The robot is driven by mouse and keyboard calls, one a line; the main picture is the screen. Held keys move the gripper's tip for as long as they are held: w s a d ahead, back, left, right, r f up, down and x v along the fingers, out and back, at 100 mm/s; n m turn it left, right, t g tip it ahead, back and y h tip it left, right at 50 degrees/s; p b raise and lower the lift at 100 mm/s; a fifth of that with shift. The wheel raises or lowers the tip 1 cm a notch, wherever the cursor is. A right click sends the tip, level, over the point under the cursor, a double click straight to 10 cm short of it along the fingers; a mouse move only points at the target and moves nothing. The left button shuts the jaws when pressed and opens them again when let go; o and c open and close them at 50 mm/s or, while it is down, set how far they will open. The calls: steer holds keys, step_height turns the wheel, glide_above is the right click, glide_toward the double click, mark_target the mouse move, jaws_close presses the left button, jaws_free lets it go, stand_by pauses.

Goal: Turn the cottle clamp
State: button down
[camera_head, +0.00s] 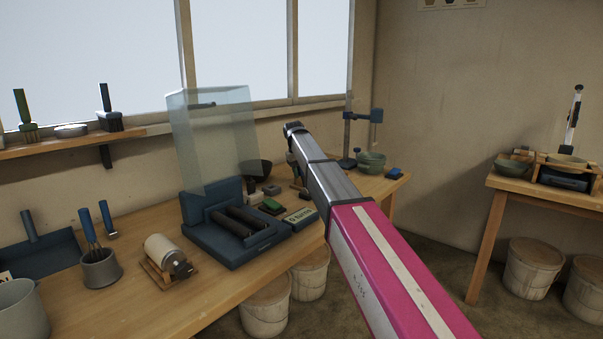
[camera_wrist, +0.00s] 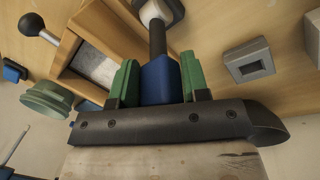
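In the wrist view, my gripper (camera_wrist: 160,82) has its green finger pads on both sides of a blue block-shaped handle (camera_wrist: 160,80). Both pads appear to touch it, with no clear gap. A dark rod runs from the handle to a white and dark fitting at the top edge; this looks like the cottle clamp. A wooden box (camera_wrist: 115,28) with a pale grey filling lies beside it on the left. In the head view, my gripper (camera_head: 293,155) is over the far part of the bench, and my forearm hides most of what it holds.
The long bench (camera_head: 130,312) also bears a blue tray with dark rollers (camera_head: 240,222), a roller on a wooden cradle (camera_head: 165,253), and a cup of tools (camera_head: 100,268).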

steer(key=shift+s+d+r+t+y, duration=0.2)
steer(key=shift+s+d+t+y, duration=0.7)
steer(key=shift+y, duration=0.1)
steer(key=shift+s+d+m+t+y, duration=0.3)
steer(key=shift+s+d+t+y, duration=0.45)
steer(key=shift+d+y, duration=0.2)
steer(key=shift+s+d+f+t+y, duration=0.35)
steer(key=shift+d+t+y, duration=0.15)
steer(key=shift+t+y, duration=0.25)
steer(key=shift+s+d+f+t+y, duration=0.4)
steer(key=shift+d+t+y, duration=0.25)
steer(key=shift+y, duration=0.25)
steer(key=shift+s+d+f+t+y, duration=0.35)
steer(key=shift+d+t+y, duration=0.05)
steer(key=shift+t+y, duration=0.4)
steer(key=c, duration=0.6)
jaws_free()
steer(key=v, duration=1.1)
steer(key=shift+f, duration=0.1)
